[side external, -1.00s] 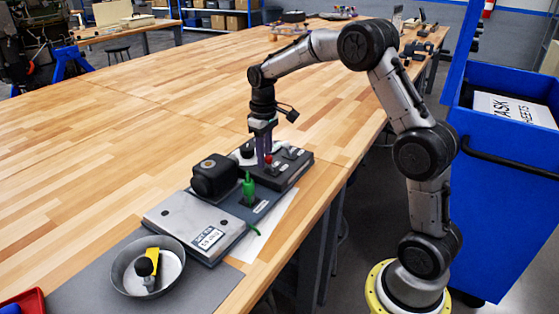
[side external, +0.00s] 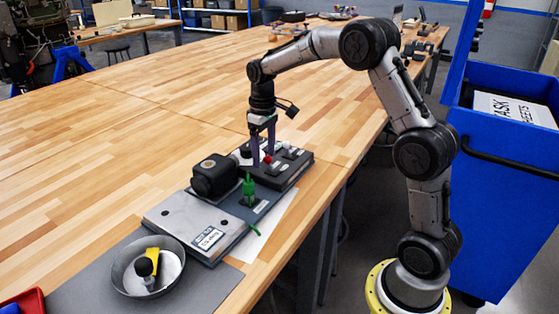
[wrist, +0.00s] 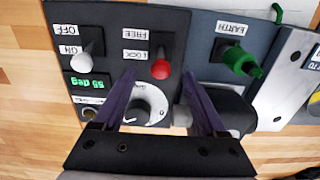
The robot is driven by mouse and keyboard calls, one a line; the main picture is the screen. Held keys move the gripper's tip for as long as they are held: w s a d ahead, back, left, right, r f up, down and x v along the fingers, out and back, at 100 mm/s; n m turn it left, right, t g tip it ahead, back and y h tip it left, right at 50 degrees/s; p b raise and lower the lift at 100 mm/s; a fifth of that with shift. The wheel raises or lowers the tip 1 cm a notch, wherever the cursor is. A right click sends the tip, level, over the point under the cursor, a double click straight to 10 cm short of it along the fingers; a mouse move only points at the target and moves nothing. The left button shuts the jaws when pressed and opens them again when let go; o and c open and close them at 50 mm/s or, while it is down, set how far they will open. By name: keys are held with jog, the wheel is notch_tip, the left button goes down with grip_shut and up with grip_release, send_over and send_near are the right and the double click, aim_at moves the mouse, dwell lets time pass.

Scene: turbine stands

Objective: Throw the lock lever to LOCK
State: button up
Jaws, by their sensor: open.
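The lock lever has a red knob (wrist: 160,69) and stands on a dark panel beside white FREE and LOCK labels. In the wrist view the knob appears just beyond the LOCK label (wrist: 136,54), but the viewing angle leaves its exact setting unclear. The red knob also shows in the side view (side external: 267,159). My gripper (wrist: 160,78) is open, its two purple fingers spread on either side of the knob in the wrist view. I see a gap between each finger and the knob. My gripper is upright over the panel in the side view (side external: 262,158).
A metal bowl (side external: 121,280) sits nearer the camera.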

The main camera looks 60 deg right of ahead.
jog(key=shift+r, duration=2.9)
jog(key=shift+a, duration=0.1)
jog(key=s+a+r+n+t, duration=0.1)
jog(key=s+a+r+t, duration=0.2)
jog(key=s+a+r, duration=0.7)
jog(key=s+a+f+t, duration=0.1)
jog(key=s+f, duration=0.2)
jog(key=s, duration=0.6)
jog(key=s+a+f+m+t, duration=0.1)
jog(key=s+f, duration=0.3)
jog(key=s, duration=0.5)
jog(key=shift+a+t, duration=0.2)
jog(key=shift+t, duration=0.1)
